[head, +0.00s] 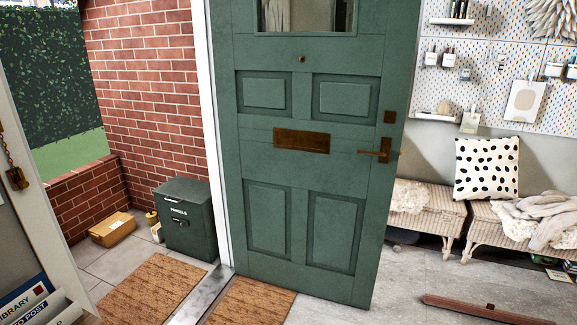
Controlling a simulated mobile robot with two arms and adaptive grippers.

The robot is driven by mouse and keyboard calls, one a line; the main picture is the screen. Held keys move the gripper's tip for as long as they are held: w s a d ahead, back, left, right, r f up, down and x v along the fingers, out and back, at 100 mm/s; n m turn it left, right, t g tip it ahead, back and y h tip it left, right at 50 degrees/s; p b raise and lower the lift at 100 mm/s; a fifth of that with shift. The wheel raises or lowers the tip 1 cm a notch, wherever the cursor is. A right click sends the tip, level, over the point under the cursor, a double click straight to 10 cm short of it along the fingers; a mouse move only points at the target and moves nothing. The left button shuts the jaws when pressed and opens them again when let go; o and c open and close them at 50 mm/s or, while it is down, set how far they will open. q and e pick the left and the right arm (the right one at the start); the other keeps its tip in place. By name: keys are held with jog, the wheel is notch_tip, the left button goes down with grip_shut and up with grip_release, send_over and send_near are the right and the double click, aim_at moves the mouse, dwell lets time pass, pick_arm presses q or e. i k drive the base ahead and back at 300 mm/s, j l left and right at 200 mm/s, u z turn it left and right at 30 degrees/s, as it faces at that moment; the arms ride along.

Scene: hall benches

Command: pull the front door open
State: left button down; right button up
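The green panelled front door (280,180) stands wide open into the room, with its left edge by the white door frame (207,130). Its free edge is on the right. A brass lever handle (382,151) sits near that edge, below a small square lock plate (389,116). A brass letter plate (301,140) is at mid height and a glazed pane is at the top. The doorway to the left of the door is clear to the outside. Neither of my grippers is in view, and nothing touches the door.
Outside are a brick wall (145,85), a dark parcel box (186,225), a cardboard parcel (112,229) and a doormat (151,290). Another mat (252,303) lies inside. Wicker benches (425,215) stand at the right. A long reddish-brown piece (470,309) lies low at the front right.

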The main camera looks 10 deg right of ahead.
aim_at(308, 213)
jog(key=i+l, duration=0.15)
jog(key=l, duration=0.2)
jog(key=i+l+u, duration=0.1)
jog(key=l, duration=0.3)
jog(key=i+l, duration=0.2)
jog(key=l, duration=0.15)
jog(key=i+l+u, duration=0.1)
jog(key=l, duration=0.3)
jog(key=i+l, duration=0.15)
jog(key=l, duration=0.2)
jog(key=i+l, duration=0.1)
jog(key=l, duration=0.3)
jog(key=u, duration=0.05)
